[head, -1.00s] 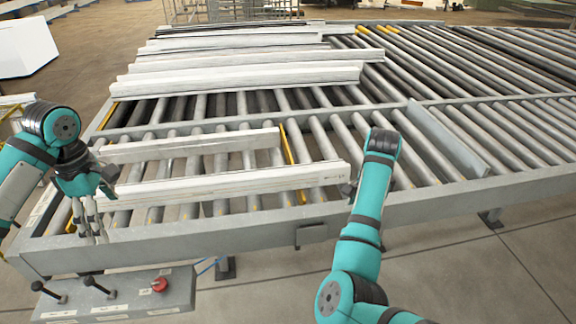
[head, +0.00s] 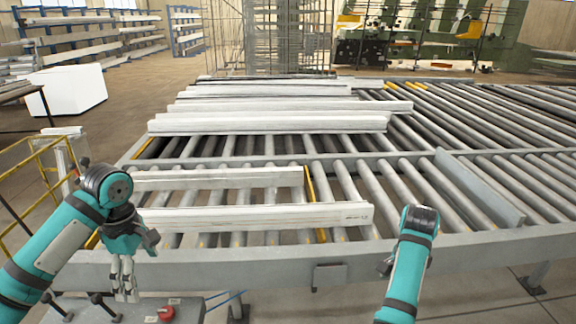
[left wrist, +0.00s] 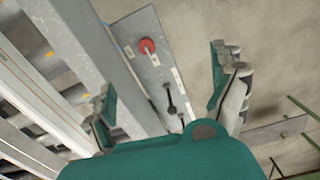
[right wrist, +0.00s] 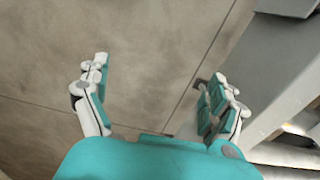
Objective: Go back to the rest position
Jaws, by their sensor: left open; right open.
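My left gripper (head: 124,278) hangs fingers down at the left front of the roller bench, above the control panel. In the left wrist view its two fingers (left wrist: 165,85) are spread apart with nothing between them. My right arm comes up at the front right, and its gripper is mostly hidden behind the wrist at the bench's front rail. In the right wrist view the right gripper (right wrist: 155,90) is open and empty, with bare floor below it.
The roller bench (head: 470,245) fills the middle, with several white profiles (head: 265,217) lying across its rollers. The control panel (left wrist: 150,65) carries a red button (head: 166,313) and black levers. A yellow railing (head: 20,195) stands at the left. Floor shows at the front right.

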